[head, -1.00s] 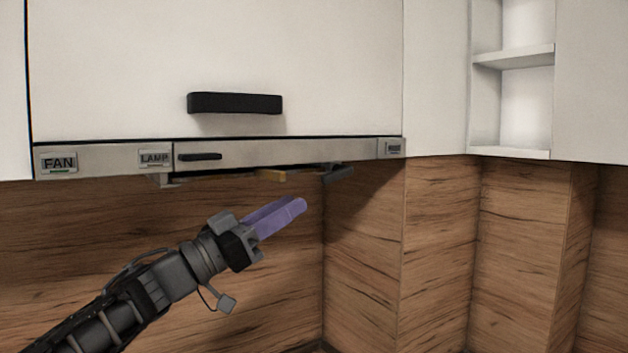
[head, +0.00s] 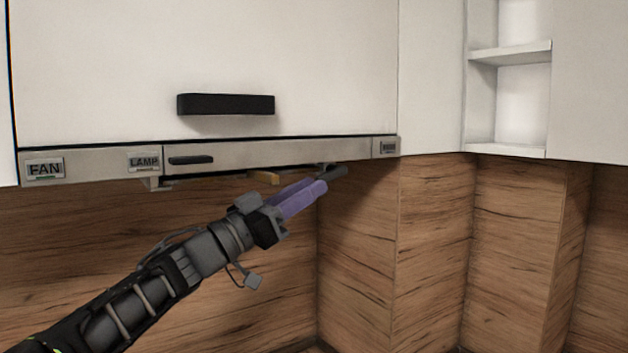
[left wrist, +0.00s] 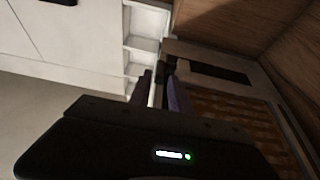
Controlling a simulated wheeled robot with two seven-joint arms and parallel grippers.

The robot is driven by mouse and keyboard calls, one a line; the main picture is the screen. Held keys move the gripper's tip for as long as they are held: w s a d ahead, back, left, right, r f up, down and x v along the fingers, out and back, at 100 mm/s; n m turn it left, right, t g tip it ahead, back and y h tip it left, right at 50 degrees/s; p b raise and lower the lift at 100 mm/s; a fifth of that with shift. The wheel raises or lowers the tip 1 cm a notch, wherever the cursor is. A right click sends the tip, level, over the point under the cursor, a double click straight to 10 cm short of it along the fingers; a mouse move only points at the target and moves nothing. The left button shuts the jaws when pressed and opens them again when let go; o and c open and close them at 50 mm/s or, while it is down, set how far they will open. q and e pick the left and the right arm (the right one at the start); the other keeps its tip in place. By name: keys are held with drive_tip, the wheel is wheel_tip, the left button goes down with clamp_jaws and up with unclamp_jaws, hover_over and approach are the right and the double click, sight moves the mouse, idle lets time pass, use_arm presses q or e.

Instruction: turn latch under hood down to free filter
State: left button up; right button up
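The hood's steel front strip (head: 270,154) runs under a white cabinet. A dark grey lever-like piece (head: 333,171), which looks like the latch, hangs under the hood near its right end. My left gripper (head: 311,193) has purple fingers pointing up and right, with their tips just below and left of this piece; I cannot tell whether they touch it. In the left wrist view, the fingers (left wrist: 161,92) stand apart with a narrow gap and nothing clearly held. A brown slatted panel (left wrist: 235,112), apparently the filter, lies right of them in the hood's underside. My right gripper is out of view.
A black cabinet handle (head: 226,104) sits above the hood. A small tan block (head: 264,178) shows under the hood. The wood splashback (head: 360,240) stands behind and to the right, with clear space below the hood. White open shelves (head: 510,52) are at the right.

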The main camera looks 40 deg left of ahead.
use_arm(q)
drive_tip(key=shift+x, duration=0.95)
drive_tip(key=shift+c, duration=0.4)
clamp_jaws()
